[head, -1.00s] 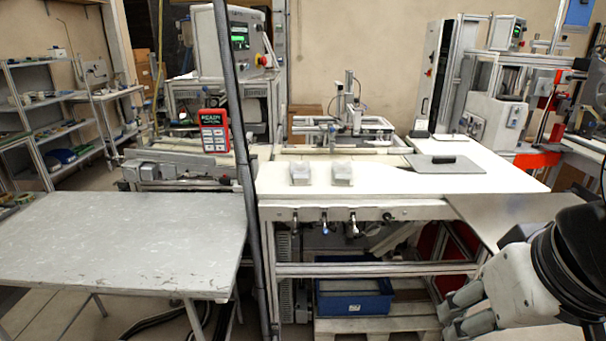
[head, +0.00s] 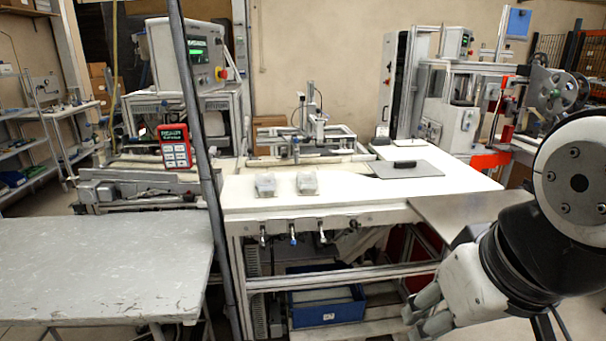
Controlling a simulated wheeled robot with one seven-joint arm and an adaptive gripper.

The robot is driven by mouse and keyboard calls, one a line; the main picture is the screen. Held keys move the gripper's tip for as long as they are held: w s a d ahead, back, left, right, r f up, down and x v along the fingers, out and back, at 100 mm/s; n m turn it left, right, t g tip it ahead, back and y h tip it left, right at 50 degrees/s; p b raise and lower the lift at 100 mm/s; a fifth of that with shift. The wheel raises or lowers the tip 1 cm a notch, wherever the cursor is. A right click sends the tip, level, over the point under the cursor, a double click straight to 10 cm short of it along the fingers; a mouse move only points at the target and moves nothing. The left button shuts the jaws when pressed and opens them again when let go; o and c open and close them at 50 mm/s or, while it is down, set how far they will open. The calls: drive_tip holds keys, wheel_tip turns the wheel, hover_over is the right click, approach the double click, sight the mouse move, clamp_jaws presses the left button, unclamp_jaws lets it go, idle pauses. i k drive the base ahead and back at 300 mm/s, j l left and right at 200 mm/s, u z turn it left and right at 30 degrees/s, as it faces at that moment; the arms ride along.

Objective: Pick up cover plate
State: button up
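The cover plate (head: 407,169) is a flat grey plate with a black handle on top. It lies on the right part of the white workbench top (head: 350,198) in the head view. My gripper (head: 425,312) hangs at the lower right, in front of the bench and below its top, apart from the plate. Its grey fingers point down and to the left. I see nothing held in it, but its opening is not clear from this angle.
Two small clear boxes (head: 308,183) sit on the bench left of the plate. A dark upright post (head: 200,150) stands at the bench's left end, beside a grey table (head: 100,265). A grey side shelf (head: 455,212) adjoins the bench's right front. A blue crate (head: 327,305) is below.

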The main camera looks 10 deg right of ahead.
sight(419, 168)
drive_tip(key=i+l+z, duration=0.3)
drive_tip(key=i, duration=0.45)
drive_tip(key=i+j+z, duration=0.1)
drive_tip(key=i+z, duration=0.2)
drive_tip(key=i, duration=0.4)
